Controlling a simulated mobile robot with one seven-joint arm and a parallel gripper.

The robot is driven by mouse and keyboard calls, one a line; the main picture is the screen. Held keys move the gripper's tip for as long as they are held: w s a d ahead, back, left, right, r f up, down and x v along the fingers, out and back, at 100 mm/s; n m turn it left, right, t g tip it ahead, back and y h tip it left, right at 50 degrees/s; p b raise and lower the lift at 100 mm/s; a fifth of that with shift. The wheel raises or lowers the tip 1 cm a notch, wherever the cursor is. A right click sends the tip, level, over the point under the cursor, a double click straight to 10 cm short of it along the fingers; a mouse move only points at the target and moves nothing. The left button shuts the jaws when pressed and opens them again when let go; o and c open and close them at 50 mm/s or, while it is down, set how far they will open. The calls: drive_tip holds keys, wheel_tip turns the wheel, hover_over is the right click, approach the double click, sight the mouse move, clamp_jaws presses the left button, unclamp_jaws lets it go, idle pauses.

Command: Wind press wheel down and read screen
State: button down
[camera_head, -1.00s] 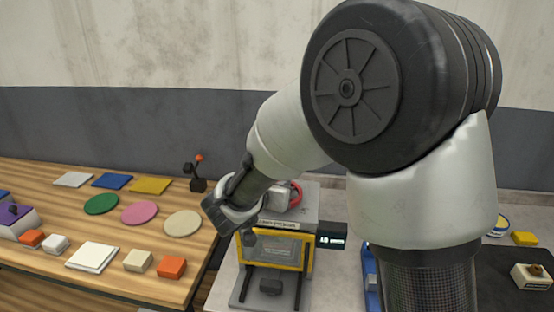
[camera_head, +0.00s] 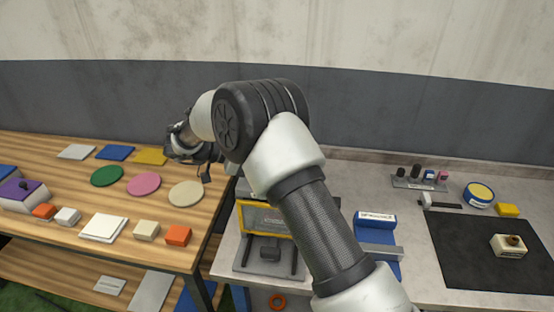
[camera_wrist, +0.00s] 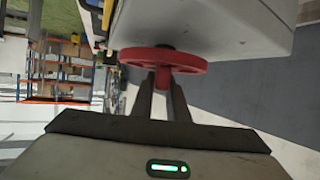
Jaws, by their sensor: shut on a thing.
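The red press wheel (camera_wrist: 140,57) is close in front of my gripper (camera_wrist: 163,84) in the wrist view, mounted on the pale grey press body (camera_wrist: 230,30). My arm crosses in front of the press there and hides the wheel. The screen is not visible in either current view.
A wooden table (camera_head: 60,250) with coloured discs, tiles and blocks stands left of the press. To its right are a blue device (camera_head: 376,225), a black mat (camera_head: 470,250) and several small items. A wall runs behind.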

drive_tip(key=shift+d+f+m+g, duration=0.1)
drive_tip(key=shift+m+g, duration=1.6)
drive_tip(key=shift+g, duration=0.3)
drive_tip(key=c, duration=1.7)
unclamp_jaws()
